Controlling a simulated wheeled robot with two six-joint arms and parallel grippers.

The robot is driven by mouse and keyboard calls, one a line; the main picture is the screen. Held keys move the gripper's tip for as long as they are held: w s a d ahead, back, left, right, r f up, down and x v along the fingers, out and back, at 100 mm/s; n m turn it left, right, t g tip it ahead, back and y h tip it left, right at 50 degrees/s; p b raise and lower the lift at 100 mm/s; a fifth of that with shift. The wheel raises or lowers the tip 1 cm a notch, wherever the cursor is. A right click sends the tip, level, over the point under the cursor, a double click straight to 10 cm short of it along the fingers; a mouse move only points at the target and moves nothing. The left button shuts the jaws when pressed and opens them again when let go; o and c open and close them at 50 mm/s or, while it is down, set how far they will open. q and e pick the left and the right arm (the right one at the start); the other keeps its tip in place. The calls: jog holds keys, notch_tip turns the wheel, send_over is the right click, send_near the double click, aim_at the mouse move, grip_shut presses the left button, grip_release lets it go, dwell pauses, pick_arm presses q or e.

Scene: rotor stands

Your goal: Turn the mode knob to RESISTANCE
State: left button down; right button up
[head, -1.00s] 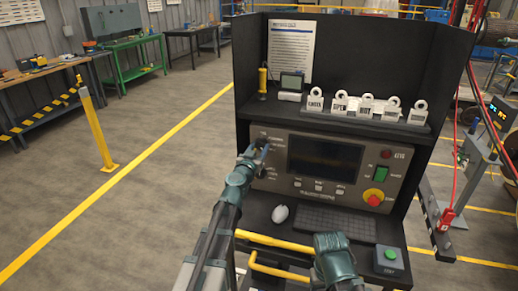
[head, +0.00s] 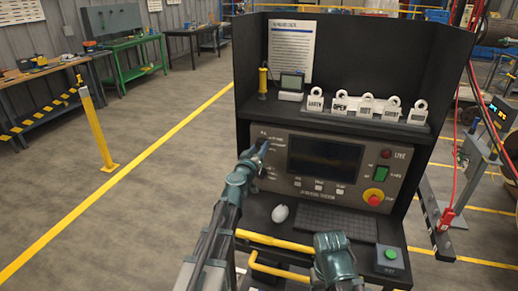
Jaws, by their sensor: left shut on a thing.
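The test console panel (head: 370,165) faces me, with a dark screen (head: 325,160) in its middle. The mode knob is at the panel's left side, and my left gripper (head: 262,148) is shut on it there, covering most of it. The small labels around the knob are too blurred to read, so I cannot tell which mode it points at. My right arm shows at the bottom by the yellow rail; its gripper's fingers are not visible.
A red mushroom button (head: 373,197), a green switch (head: 381,173) and a red lamp (head: 386,153) sit on the panel's right. White tags (head: 366,106) stand on the shelf above. Yellow rails (head: 275,241) cross in front.

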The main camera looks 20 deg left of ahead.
pick_arm(q)
jog(key=n, duration=0.6)
jog(key=shift+w+n, duration=0.15)
jog(key=shift+n, duration=0.15)
jog(key=n, duration=0.6)
jog(key=shift+r, duration=0.1)
jog(key=shift+n, duration=0.3)
jog(key=c, duration=0.7)
grip_release()
jog(key=o, duration=0.3)
jog(key=shift+w+d, duration=0.1)
jog(key=shift+o, duration=0.2)
jog(key=shift+s, duration=0.25)
